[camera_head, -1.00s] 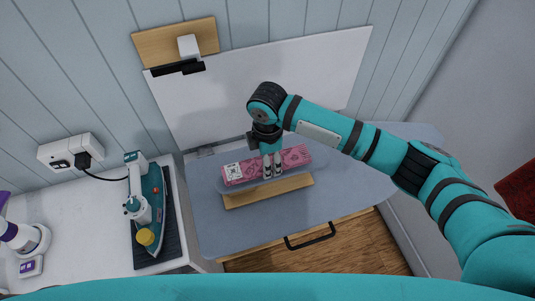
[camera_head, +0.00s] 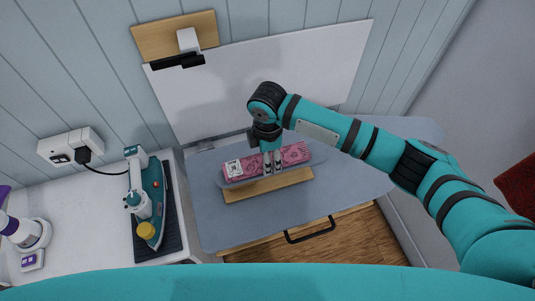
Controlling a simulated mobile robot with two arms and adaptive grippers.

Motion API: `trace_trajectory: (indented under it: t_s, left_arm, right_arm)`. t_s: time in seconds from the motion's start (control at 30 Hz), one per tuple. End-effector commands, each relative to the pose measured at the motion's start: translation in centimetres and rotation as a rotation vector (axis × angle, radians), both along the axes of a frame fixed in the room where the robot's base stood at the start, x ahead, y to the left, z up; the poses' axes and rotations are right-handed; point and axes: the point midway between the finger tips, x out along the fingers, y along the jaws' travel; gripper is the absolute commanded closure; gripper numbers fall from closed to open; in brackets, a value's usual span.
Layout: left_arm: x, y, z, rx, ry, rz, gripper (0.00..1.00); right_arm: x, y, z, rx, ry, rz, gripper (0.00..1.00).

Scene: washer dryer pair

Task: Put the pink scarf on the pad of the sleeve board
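The pink patterned scarf (camera_head: 296,154), a folded strip with a white label at its left end, lies lengthwise along the grey-blue pad (camera_head: 319,158) of the sleeve board. The pad's rim shows around the scarf, and the board's wooden base (camera_head: 285,186) shows below it on the near side. My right gripper (camera_head: 273,170) points down at the middle of the scarf, its two pale fingers side by side against it. Whether the fingers grip the cloth or only touch it cannot be made out. My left gripper is not in view.
The sleeve board stands on a grey-blue ironing surface (camera_head: 222,222) with a wooden drawer front (camera_head: 355,240) below. At left, a teal iron (camera_head: 153,205) rests on a dark mat on a white counter (camera_head: 85,225). A white panel (camera_head: 265,80) stands behind.

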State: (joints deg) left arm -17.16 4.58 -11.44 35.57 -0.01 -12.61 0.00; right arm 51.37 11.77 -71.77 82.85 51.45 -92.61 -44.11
Motion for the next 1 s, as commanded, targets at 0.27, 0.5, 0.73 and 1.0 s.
trace_trajectory:
  t_s: [0.27,0.5,0.73,1.0]
  left_arm:
    - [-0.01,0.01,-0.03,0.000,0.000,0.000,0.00]
    - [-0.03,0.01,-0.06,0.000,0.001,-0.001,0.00]
    - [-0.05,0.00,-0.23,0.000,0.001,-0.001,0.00]
    - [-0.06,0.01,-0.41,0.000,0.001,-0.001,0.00]
  right_arm:
    - [0.02,0.02,-0.01,0.000,-0.001,0.000,0.79]
    - [0.02,0.02,-0.06,0.000,-0.001,0.000,0.79]
    - [0.02,0.02,-0.37,0.000,-0.001,0.000,0.79]
    - [0.02,0.02,-0.78,0.000,-0.001,0.000,0.79]
